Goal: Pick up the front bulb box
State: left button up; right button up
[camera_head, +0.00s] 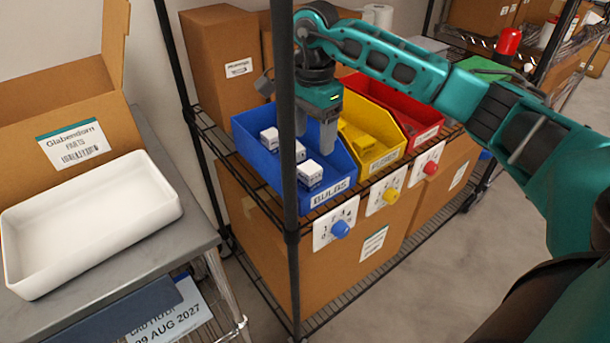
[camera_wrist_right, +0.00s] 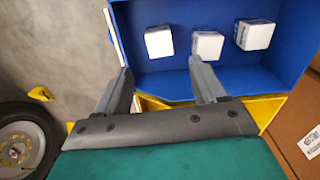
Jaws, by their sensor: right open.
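The blue bin (camera_head: 340,165) labelled BULBS holds three small white bulb boxes. The front bulb box (camera_head: 309,172) lies nearest the label. A middle box (camera_head: 299,151) and a rear box (camera_head: 269,139) lie behind it. My right gripper (camera_head: 314,141) points down over the blue bin, open and empty. In the right wrist view the front bulb box (camera_wrist_right: 158,41) is ahead of the gap between the fingertips (camera_wrist_right: 160,68), apart from them. The middle box (camera_wrist_right: 207,45) is ahead of the other fingertip. My left gripper is not in view.
A yellow bin (camera_head: 375,155) and a red bin (camera_head: 425,130) stand beside the blue bin on the wire shelf. A black shelf post (camera_head: 287,200) rises in front of the blue bin. A white tray (camera_head: 95,215) and open carton stand on the bench at left.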

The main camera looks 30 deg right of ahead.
aim_at(312, 166)
notch_tip(312, 166, down, 10)
jog(key=shift+r, duration=0.1)
dwell(0.4)
jog(key=c, duration=1)
